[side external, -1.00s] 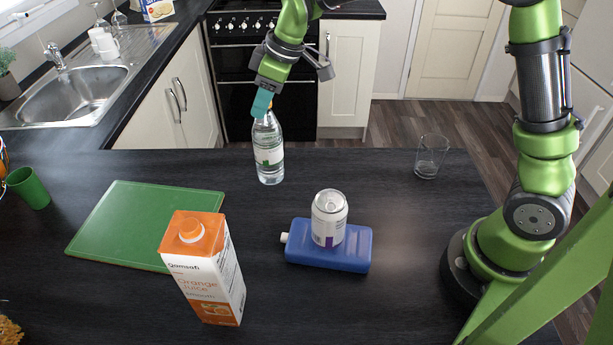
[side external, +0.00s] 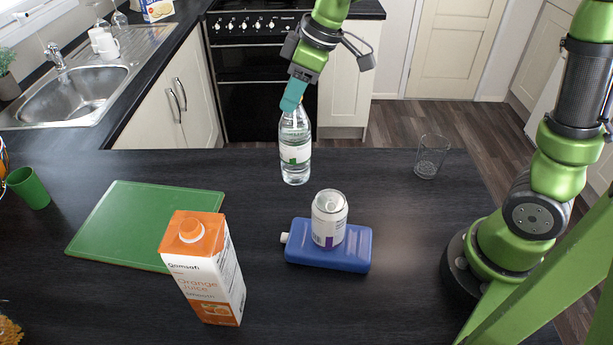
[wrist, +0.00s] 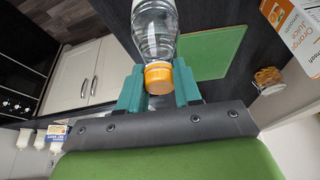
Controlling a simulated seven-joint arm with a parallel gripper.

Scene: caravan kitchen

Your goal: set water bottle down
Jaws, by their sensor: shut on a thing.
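The clear water bottle (side external: 295,152) has a white and green label and is upright at the back of the dark counter, between the green board and the glass. My gripper (side external: 291,98) is above it, its teal fingers shut on the bottle's top. In the wrist view the orange cap (wrist: 158,76) sits between the two teal fingers (wrist: 158,90), and the bottle's body (wrist: 154,30) stretches away from them. The bottle's base is at or just above the counter; I cannot tell whether it touches.
A silver can (side external: 329,218) stands on a blue flask-like pack (side external: 352,252) in front of the bottle. A glass (side external: 430,157) stands to the right. A green board (side external: 130,222), an orange juice carton (side external: 205,268) and a green cup (side external: 28,188) are left.

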